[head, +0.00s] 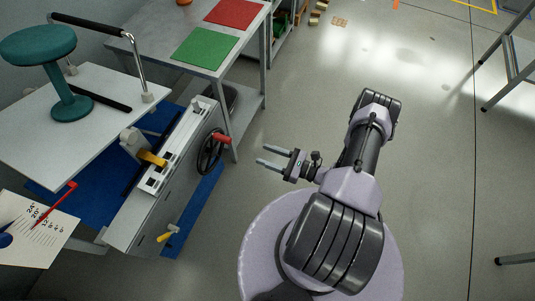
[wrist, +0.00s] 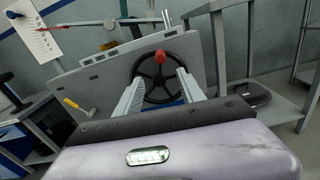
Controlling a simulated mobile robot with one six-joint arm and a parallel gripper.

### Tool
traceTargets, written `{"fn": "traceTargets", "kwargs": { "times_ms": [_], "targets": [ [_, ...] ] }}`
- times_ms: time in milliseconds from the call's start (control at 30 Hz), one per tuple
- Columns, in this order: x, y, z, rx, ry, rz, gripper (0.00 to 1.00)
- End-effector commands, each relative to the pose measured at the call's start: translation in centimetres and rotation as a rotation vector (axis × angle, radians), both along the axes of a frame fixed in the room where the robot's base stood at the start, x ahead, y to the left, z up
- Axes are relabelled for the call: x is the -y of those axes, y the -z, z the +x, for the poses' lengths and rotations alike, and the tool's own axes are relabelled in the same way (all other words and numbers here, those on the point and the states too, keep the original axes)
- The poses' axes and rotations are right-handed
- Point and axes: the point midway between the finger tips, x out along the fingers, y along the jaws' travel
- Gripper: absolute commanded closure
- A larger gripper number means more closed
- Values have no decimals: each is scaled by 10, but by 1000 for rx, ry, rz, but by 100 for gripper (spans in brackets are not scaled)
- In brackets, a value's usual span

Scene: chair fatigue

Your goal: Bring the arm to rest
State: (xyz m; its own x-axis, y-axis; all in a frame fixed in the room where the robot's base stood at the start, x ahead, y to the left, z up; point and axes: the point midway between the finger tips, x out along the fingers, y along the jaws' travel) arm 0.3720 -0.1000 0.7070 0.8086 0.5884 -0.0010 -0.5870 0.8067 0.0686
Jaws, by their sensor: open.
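My gripper (head: 268,157) is open and empty in the head view, its two fingers apart and pointing left. It is held in free space to the right of a black handwheel (head: 210,153) with a red knob (head: 221,138), with a gap between them. In the wrist view my gripper (wrist: 157,88) has its fingers spread, and the handwheel (wrist: 157,72) shows beyond and between them. My arm is folded above my round base in the head view.
A grey machine (head: 150,215) holds the wheel and a yellow handle (head: 167,233). A teal stool (head: 62,85) stands on a white board (head: 30,130). A table (head: 195,22) bears green (head: 205,48) and red mats (head: 237,13). The floor (head: 430,150) to the right is clear.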

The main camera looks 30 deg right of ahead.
Motion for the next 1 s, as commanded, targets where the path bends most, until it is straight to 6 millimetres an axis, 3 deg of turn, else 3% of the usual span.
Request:
{"fn": "traceTargets", "kwargs": {
  "times_ms": [233,333,467,567,700,800,1000],
  "targets": [
    [0,-1,1,1,-4,-3,54],
    [0,-28,12,20,-96,-57,54],
    [-21,-117,35,72,-418,-258,54],
    [-52,-190,34,109,-686,-469,54],
    [-95,-275,8,170,-989,-814,54],
    [-118,-324,-21,233,-1140,-1092,54],
    [-139,-394,-81,428,-1233,-1679,54]
  ]
}}
